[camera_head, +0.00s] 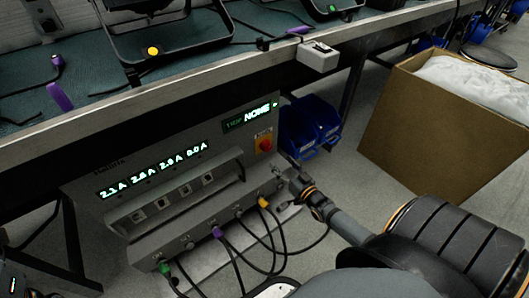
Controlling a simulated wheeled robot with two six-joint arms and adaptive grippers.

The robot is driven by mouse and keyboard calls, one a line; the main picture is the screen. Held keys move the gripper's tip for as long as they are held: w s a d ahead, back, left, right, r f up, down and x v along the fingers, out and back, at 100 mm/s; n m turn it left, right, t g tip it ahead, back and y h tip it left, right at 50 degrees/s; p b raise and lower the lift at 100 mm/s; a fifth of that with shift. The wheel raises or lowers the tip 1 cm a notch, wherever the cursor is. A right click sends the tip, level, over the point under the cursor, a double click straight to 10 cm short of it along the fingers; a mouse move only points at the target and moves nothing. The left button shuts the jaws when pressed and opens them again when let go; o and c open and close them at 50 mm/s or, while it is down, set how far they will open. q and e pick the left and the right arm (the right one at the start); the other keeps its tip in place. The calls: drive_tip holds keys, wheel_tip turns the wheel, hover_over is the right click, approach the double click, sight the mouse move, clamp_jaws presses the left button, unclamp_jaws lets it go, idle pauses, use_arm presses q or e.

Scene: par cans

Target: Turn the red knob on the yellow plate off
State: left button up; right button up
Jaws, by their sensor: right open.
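The red knob (265,144) sits on a small yellow plate (264,135) at the upper right of the grey power box's front. The box (190,150) stands under the workbench, with green lit readouts. My right arm comes in from the lower right. My right gripper (285,172) is open at the box's right edge, below and to the right of the knob. It looks apart from the knob, and its fingertips are small and hard to make out.
Several cables with coloured plugs (217,232) run from the box's lower front. The workbench edge (160,98) overhangs the box. Blue bins (305,128) stand to the right of it. A cardboard box (420,125) with white bags stands further right on open floor.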

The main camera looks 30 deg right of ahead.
sight(268, 148)
drive_tip(key=w+b, duration=0.6)
drive_tip(key=w, duration=0.3)
drive_tip(key=shift+w+f, duration=0.15)
drive_tip(key=shift+w, duration=0.05)
drive_tip(key=shift+c, duration=0.2)
